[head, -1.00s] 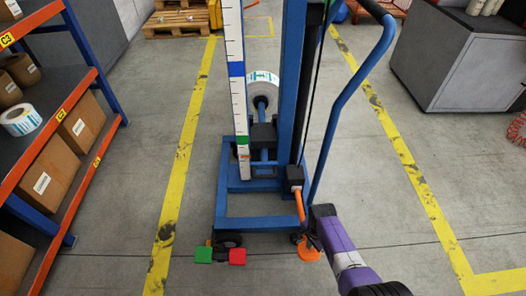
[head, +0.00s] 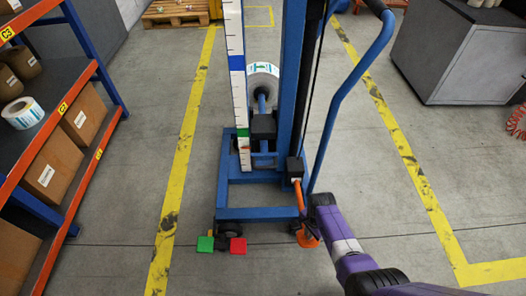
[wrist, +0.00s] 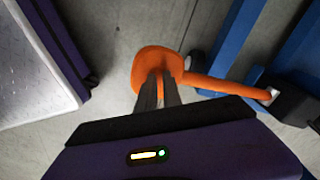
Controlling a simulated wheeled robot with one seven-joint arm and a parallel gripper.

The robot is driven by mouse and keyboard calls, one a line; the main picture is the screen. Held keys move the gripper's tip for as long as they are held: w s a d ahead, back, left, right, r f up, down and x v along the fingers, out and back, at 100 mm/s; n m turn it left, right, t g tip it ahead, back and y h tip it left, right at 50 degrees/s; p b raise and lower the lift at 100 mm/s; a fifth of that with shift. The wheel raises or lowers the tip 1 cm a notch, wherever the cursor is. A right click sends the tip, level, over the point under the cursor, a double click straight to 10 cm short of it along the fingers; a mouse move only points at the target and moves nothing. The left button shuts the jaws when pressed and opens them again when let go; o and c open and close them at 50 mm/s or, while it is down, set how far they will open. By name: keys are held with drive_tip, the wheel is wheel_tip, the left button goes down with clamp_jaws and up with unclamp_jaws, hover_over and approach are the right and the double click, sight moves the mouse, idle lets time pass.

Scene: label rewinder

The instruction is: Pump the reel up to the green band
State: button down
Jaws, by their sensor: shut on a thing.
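The lift's blue mast (head: 290,85) stands ahead, with a white graduated scale (head: 234,30) at its left. The scale has a green band (head: 242,132) low down and a blue band (head: 237,62) higher up. The white label reel (head: 263,73) sits behind the mast and, in the picture, between the two bands. The orange pump lever (head: 298,196) slopes down from a black box to a round orange end (wrist: 150,62). My gripper (wrist: 158,82) is shut on the lever near that end; in the head view my purple wrist partly hides it.
A green pedal (head: 205,243) and a red pedal (head: 238,245) stick out at the lift's front left. A shelf (head: 60,100) with boxes and rolls is at the left, a grey cabinet (head: 450,70) at the right. The floor between the yellow lines is otherwise clear.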

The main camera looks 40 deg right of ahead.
wheel_tip(320, 180, down, 13)
drive_tip(key=b, duration=1.1)
wheel_tip(320, 180, up, 16)
drive_tip(key=p, duration=1.6)
drive_tip(key=shift+d+r, duration=0.1)
drive_tip(key=shift+r, duration=0.15)
drive_tip(key=shift+f, duration=0.2)
